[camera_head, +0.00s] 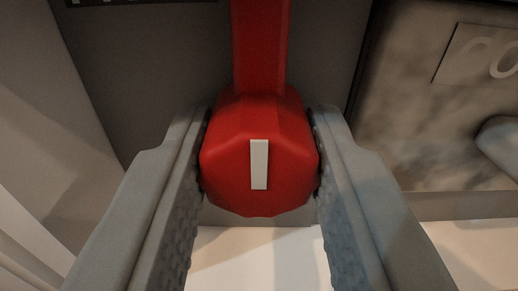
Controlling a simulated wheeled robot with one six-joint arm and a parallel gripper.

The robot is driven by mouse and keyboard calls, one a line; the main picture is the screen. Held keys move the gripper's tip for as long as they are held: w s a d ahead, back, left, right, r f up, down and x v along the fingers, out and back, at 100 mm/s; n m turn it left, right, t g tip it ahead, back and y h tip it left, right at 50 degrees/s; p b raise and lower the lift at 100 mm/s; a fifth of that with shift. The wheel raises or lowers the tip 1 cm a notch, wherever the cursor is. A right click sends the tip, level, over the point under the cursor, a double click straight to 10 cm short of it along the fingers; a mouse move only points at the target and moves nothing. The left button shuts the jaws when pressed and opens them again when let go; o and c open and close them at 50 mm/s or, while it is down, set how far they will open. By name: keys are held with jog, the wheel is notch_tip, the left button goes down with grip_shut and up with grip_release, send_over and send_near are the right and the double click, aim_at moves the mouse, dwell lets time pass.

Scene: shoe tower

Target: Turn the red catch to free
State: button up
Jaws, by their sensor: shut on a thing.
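The red catch (225,165) is in the middle of the head camera view. It has a faceted round knob with a white upright mark (259,164) on its face, and a red bar (260,45) runs straight up from it to the top edge. My gripper (260,150) is shut on the knob, one grey finger against its left side and one against its right. The fingers hide the knob's side edges.
A dark grey panel (165,60) lies behind the catch, with a partly cut-off label (140,2) at the top. At right is a mottled recessed panel (420,130) with a lettered plate (480,55). A pale surface (260,260) shows below.

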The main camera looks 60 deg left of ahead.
jog(key=o, duration=0.7)
jog(key=v, duration=1.7)
jog(key=shift+d, duration=0.2)
jog(key=shift+s, duration=0.1)
